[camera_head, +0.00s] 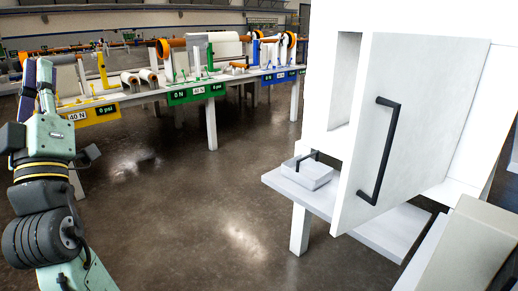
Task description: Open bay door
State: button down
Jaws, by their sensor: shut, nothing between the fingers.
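The bay door (425,120) is a pale flat panel on the front of a white cabinet (348,18) at the right. A long black vertical bar handle (386,155) is fixed to it. The door's left edge stands out in front of the cabinet, and a recess shows to its left. I cannot tell how far the door is open. My green arm rises along the left edge. My gripper (38,68) appears at its upper end, shut and empty, far left of the handle and touching nothing of the cabinet.
A small pale box (305,172) with a black handle sits on a white shelf (392,232) below the cabinet. A beige block (470,250) fills the lower right corner. Long benches (210,92) with rollers and labels stand at the back. The dark floor (190,215) between is clear.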

jog(key=w+d+f+m+g+h+b, duration=0.1)
jog(key=w+d+f+m+g+h, duration=0.3)
jog(key=w+d+h, duration=0.5)
jog(key=w+d+f+m+g+h+b, duration=0.15)
jog(key=w+d+f+g+h, duration=0.35)
jog(key=d+h, duration=0.75)
jog(key=s+d+f+m+g+h, duration=0.1)
jog(key=d+g, duration=0.3)
jog(key=d, duration=0.5)
jog(key=s+d+f+m+g+h+p, duration=0.1)
jog(key=s+d+f+g, duration=0.3)
jog(key=d, duration=0.5)
jog(key=s+d+f+m+g+h, duration=0.2)
jog(key=d+f+g, duration=0.1)
jog(key=d+g, duration=0.3)
jog(key=d, duration=0.2)
jog(key=shift+s+d, duration=0.4)
jog(key=shift+f, duration=0.1)
